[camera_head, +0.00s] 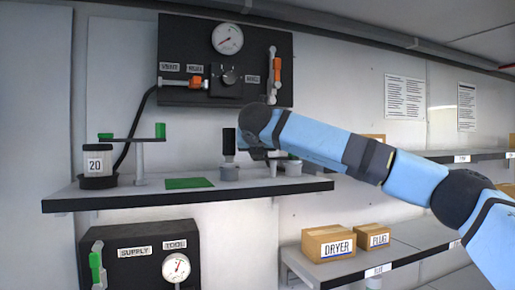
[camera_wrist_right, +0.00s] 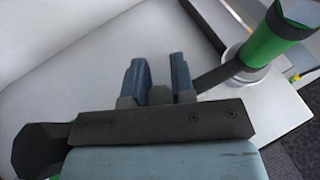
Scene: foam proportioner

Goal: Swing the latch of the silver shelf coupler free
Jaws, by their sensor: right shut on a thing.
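The silver shelf coupler (camera_head: 229,173) stands on the grey shelf (camera_head: 120,193), with a dark upright part (camera_head: 228,142) above it. A second silver round piece (camera_head: 290,166) stands to its right. My right gripper (camera_head: 258,153) is low over the shelf between them, partly hidden by its own wrist. In the right wrist view, my right gripper (camera_wrist_right: 159,75) has two blue fingers close together. A dark bar (camera_wrist_right: 218,77), seemingly the latch, runs from the fingers to a silver base with a green part (camera_wrist_right: 277,38). The exact grip is hard to see. My left gripper is not in view.
A jar marked 20 (camera_head: 94,162), a post with a green-ended bar (camera_head: 140,139) and a green mat (camera_head: 188,183) are on the shelf's left. A black panel with gauge (camera_head: 227,84) hangs behind. Boxes (camera_head: 328,243) sit on a lower shelf at right.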

